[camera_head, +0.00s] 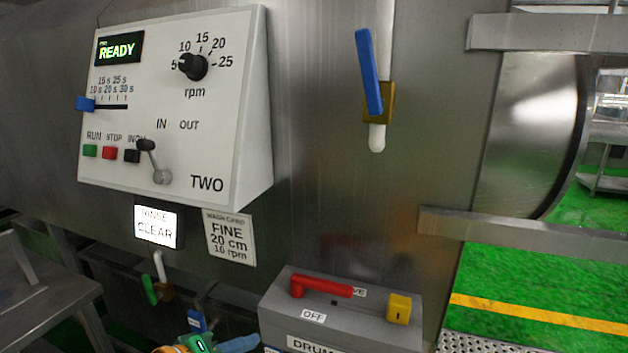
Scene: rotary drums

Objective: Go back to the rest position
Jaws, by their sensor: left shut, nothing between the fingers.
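My left gripper (236,344) shows only in part at the bottom edge, left of the grey drum box. It is shut and empty, and its arm is mostly cut off by the frame. It is below the control panel (232,150) and apart from it. My right gripper is not in view.
The panel carries a rpm knob (193,66), a slider (86,104) and a lever (154,162). Its display reads READY. A grey box (272,312) with a red handle (322,287) stands to the right. A blue-handled valve (369,72) hangs above. Green floor shows at right.

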